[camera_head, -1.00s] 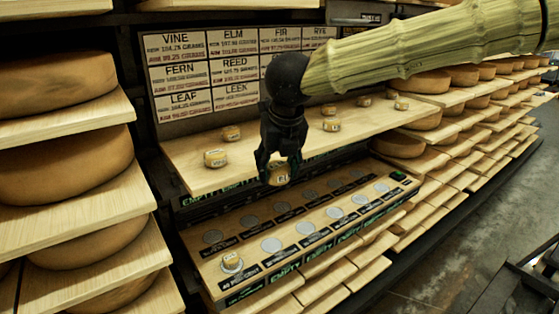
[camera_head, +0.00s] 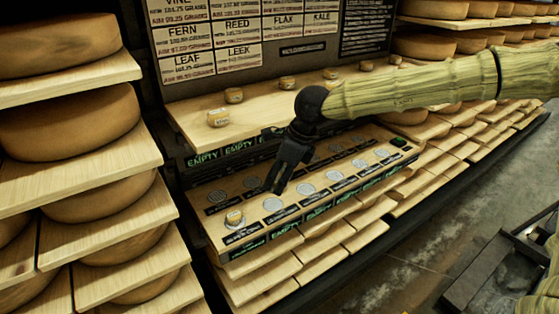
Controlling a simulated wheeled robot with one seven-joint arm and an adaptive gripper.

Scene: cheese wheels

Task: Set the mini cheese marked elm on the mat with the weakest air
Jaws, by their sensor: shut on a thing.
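My gripper (camera_head: 277,186) points down over the lower board, close above the row of round grey mats. It is shut on a small mini cheese, which its dark fingers hide in this view; its mark cannot be read. The near-row mats include one by the fingertips (camera_head: 273,204), one to the right (camera_head: 305,190) and another further right (camera_head: 334,174). A mini cheese (camera_head: 235,217) stands on the mat at the near left end. The mat labels are too small to read.
Several mini cheeses stand on the upper shelf (camera_head: 190,112), including one at its left (camera_head: 218,117) and one behind it (camera_head: 233,95). A name board (camera_head: 200,47) hangs behind, its top row partly cut off. Racks of big wheels (camera_head: 70,120) stand left.

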